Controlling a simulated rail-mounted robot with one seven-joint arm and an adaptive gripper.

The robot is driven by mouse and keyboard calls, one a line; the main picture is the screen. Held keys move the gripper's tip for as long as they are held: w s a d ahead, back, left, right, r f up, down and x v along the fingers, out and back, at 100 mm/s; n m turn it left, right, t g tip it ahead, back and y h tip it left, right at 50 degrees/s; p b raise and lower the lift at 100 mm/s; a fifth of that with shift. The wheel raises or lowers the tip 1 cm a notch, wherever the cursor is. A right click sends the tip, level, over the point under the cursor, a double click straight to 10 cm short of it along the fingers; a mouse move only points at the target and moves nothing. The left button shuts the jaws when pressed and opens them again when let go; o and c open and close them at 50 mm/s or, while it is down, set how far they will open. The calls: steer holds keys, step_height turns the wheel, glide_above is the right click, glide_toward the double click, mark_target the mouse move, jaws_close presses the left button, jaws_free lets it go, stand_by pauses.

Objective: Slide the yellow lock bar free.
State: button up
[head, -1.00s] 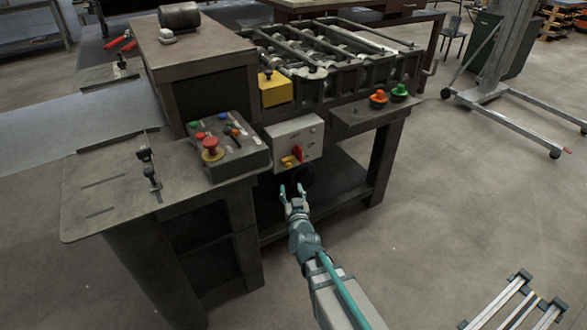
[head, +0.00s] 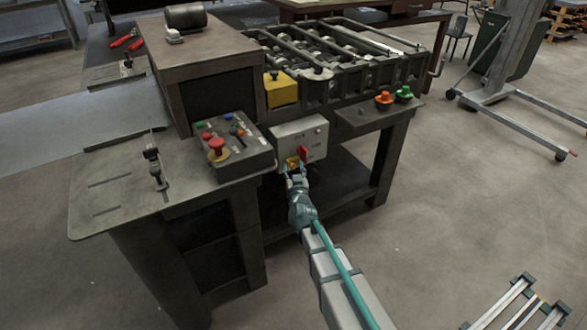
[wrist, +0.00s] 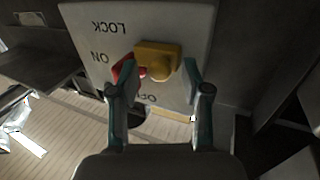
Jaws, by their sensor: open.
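The yellow lock bar (wrist: 157,60) sits on the front of a grey switch box (head: 314,134), beside a red switch handle (wrist: 124,69). In the head view the lock bar (head: 292,163) is at the box's lower left and the red handle (head: 303,153) is just right of it. My gripper (wrist: 152,80) is open, with one teal finger on each side of the lock bar in the wrist view. The left finger overlaps the red handle in that view. I cannot tell whether either finger touches. The box carries LOCK, ON and a partly hidden OFF label.
A control panel (head: 224,150) with a red mushroom button stands left of the switch box. A shelf (head: 372,118) with orange and green knobs juts out to the right. A yellow block (head: 281,90) is above.

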steer(key=shift+w, duration=0.15)
jaws_close()
